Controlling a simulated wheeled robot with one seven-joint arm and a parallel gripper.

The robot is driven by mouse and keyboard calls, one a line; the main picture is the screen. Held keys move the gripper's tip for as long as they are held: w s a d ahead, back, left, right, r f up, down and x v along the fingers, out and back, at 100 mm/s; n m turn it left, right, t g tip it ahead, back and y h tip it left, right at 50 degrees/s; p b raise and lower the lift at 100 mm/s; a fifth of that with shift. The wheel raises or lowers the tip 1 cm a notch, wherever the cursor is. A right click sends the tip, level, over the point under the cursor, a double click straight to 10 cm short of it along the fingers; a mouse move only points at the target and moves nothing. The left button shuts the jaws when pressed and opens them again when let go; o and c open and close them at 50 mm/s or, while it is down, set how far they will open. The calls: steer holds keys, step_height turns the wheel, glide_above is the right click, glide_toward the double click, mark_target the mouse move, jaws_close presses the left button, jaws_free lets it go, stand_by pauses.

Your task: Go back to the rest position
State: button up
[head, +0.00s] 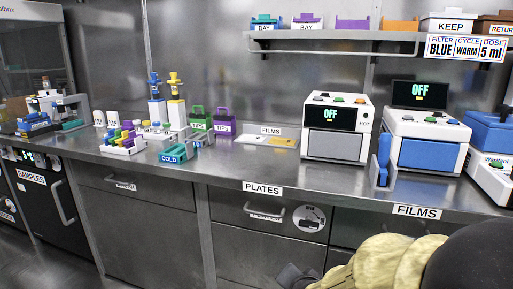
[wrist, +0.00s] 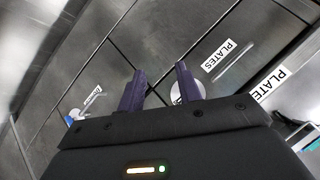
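My gripper (wrist: 160,82) shows in the wrist view as two dark purple fingers. They stand apart with nothing between them. Behind them are the steel drawer fronts of the counter. In the head view my arm enters at the bottom right, and a dark end part of my gripper (head: 294,277) shows at the lower edge, in front of the drawers and below the counter top. Its fingertips cannot be made out clearly there.
The steel counter (head: 235,178) runs across the head view. On it stand a grey-door machine (head: 336,144), a blue-door machine (head: 428,154), a teal COLD rack (head: 175,155) and colored tube racks. Drawers with handles (head: 267,216) line its front. A shelf (head: 330,34) holds bins.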

steer(key=s+d+r+n+g+p, duration=0.4)
steer(key=s+d+n+g+p, duration=0.25)
steer(key=s+n+p, duration=0.35)
step_height(320, 180, up, 36)
steer(key=m+p, duration=0.1)
steer(key=p, duration=3.4)
steer(key=shift+s+a+r+m+g+h, duration=0.2)
steer(key=shift+s+m+g+h, duration=0.1)
steer(key=shift+s+m+g, duration=0.15)
steer(key=shift+d, duration=0.15)
